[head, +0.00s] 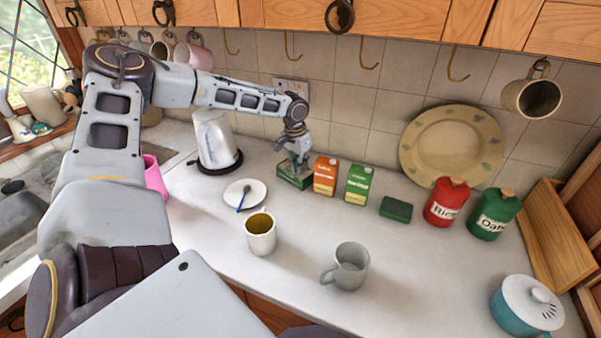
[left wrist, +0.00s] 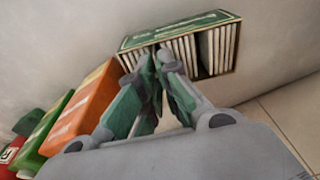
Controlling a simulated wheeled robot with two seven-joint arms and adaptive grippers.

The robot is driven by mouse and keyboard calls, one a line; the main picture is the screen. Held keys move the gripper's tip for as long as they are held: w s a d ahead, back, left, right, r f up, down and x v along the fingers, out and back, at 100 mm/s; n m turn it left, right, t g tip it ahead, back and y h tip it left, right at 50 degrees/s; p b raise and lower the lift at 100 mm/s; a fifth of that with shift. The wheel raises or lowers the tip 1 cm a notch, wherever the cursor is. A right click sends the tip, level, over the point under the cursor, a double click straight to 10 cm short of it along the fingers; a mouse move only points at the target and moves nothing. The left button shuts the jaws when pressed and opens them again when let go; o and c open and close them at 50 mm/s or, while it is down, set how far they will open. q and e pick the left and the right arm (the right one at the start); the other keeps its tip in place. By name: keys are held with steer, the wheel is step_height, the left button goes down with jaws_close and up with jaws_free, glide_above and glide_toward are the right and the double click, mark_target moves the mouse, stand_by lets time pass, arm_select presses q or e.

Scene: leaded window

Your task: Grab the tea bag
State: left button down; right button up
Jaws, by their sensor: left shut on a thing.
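A green tea box (head: 292,180) stands on the counter against the tiled wall. In the left wrist view the open tea box (left wrist: 220,50) shows a row of pale tea bags (left wrist: 186,50) standing inside. My left gripper (head: 299,163) is directly above the box. In the wrist view its fingertips (left wrist: 160,58) are close together at the row, shut on a tea bag that the fingers mostly hide. I cannot tell whether the bag has cleared the box. My right gripper is not in view.
An orange carton (head: 325,176) and a green carton (head: 358,184) stand close beside the box. A kettle (head: 214,140) stands left. A saucer with a spoon (head: 245,194), a white mug (head: 260,234) and a grey mug (head: 348,266) are nearer on the counter.

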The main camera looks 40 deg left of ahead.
arm_select(q)
steer(key=shift+s+r, duration=0.1)
steer(key=shift+r, duration=0.25)
step_height(320, 180, up, 6)
steer(key=shift+f+b, duration=0.1)
steer(key=shift+b, duration=0.2)
steer(key=shift+s+r, duration=0.35)
steer(key=shift+s, duration=0.25)
steer(key=s, duration=0.9)
steer(key=shift+s, duration=0.3)
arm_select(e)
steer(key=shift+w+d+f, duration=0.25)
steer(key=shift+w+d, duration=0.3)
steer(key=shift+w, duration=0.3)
